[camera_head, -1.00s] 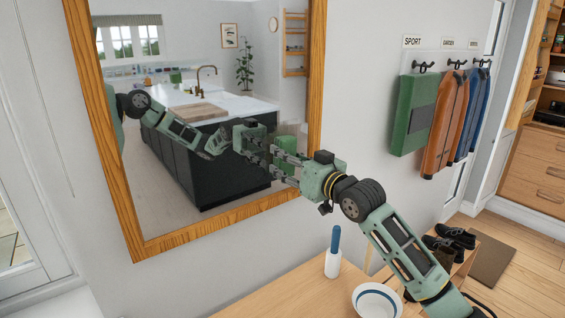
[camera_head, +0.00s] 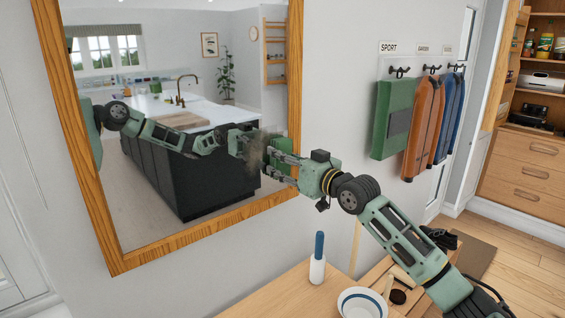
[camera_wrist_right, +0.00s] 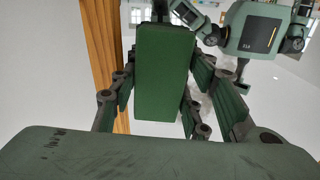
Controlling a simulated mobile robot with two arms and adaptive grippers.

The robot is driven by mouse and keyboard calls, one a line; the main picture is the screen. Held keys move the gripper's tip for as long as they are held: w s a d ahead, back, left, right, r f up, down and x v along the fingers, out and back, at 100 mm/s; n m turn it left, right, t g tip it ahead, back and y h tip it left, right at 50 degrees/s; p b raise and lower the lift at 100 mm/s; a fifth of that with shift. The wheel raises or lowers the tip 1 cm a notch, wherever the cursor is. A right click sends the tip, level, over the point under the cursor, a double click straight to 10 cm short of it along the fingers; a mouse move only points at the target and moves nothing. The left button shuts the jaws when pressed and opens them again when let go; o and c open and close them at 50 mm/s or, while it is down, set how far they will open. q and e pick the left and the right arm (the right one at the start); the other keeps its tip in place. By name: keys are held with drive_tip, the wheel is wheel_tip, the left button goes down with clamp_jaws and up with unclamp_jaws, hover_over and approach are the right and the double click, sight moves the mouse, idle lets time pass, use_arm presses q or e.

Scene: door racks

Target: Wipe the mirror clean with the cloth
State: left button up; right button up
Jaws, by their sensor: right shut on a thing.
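The mirror (camera_head: 150,215) hangs on the wall in a wooden frame and reflects a kitchen and my own arm. A brown smudge (camera_head: 257,152) shows on its lower right part, just left of my right fingers. My right gripper (camera_head: 271,160) is at the mirror's lower right, close to the glass. It is shut on the cloth, a dark green block (camera_wrist_right: 163,75) that sits between the fingers in the right wrist view. I cannot tell whether the cloth touches the glass. The mirror's wooden frame also shows in the wrist view (camera_wrist_right: 98,45). My left gripper is not in view.
Below the mirror is a wooden surface (camera_head: 262,300) with a blue-handled white brush holder (camera_head: 317,268) and a white bowl (camera_head: 362,303). A green bag (camera_head: 392,120) and orange and blue items hang on hooks at right. Wall between mirror and hooks is clear.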

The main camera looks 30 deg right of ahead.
sight(265, 152)
wheel_tip(265, 152, up, 2)
drive_tip(key=shift+r+p, duration=0.2)
drive_tip(key=shift+p, duration=0.55)
drive_tip(key=shift+s+a+p, duration=0.1)
drive_tip(key=shift+a+p, duration=0.45)
drive_tip(key=shift+a, duration=0.2)
drive_tip(key=shift+s+a+p, duration=0.15)
drive_tip(key=shift+a+p, duration=0.45)
drive_tip(key=shift+a, duration=0.6)
